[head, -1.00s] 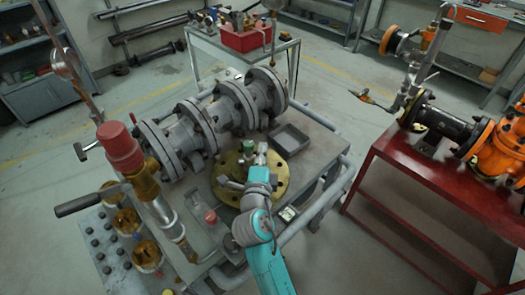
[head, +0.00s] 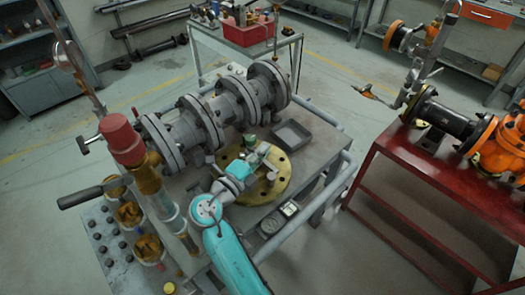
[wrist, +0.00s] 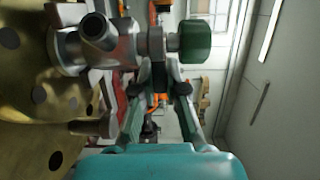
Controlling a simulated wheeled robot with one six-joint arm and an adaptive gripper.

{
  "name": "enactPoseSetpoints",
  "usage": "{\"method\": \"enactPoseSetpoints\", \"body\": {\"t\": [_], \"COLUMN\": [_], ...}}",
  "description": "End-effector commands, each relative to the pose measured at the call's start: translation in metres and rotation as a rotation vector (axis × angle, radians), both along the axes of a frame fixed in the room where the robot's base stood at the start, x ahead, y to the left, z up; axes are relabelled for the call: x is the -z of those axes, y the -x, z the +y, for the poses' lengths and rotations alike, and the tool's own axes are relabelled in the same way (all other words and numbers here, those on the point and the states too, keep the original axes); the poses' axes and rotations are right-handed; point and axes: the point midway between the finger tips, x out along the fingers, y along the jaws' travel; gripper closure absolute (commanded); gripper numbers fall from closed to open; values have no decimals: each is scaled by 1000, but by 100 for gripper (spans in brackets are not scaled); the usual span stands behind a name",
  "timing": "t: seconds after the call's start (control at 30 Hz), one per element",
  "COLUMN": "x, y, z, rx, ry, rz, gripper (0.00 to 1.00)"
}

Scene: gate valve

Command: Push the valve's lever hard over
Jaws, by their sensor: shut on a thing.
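The silver valve (wrist: 108,38) stands on a round brass flange (wrist: 25,85), at the upper left of the wrist view. Its lever (wrist: 157,44) reaches right to a green knob (wrist: 195,42). My gripper (wrist: 158,72) is shut on the lever between the valve body and the knob. The fingertips are partly hidden behind the lever, so the exact contact is unclear. In the head view the green knob (head: 249,141) shows just beyond my gripper (head: 248,156). The silver valve body (head: 268,156) is right of it, over the brass flange (head: 270,190).
A grey flanged pipe (head: 215,115) lies behind the flange, with a grey tray (head: 292,134) at its right. A red-capped valve (head: 122,140) with a black-handled lever (head: 90,194) stands left. A gauge box (head: 290,209) sits near the front edge. A red bench (head: 410,165) stands right.

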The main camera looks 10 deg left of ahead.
Motion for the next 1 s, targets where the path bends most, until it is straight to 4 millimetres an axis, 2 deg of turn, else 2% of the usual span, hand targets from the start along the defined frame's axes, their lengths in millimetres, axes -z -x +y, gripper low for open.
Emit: {"method": "enactPoseSetpoints", "body": {"t": [0.5, 0.53, 0.6, 0.63, 1.0], "x": [1, 1, 1, 1, -4], "y": [0, 0, 0, 0, 0], "z": [0, 0, 0, 0, 0], "rx": [11, 11, 11, 11, 11], "ry": [0, 0, 0, 0, -1], "rz": [1, 1, 1, 1, 0], "gripper": [100, 83, 66, 61, 61]}}
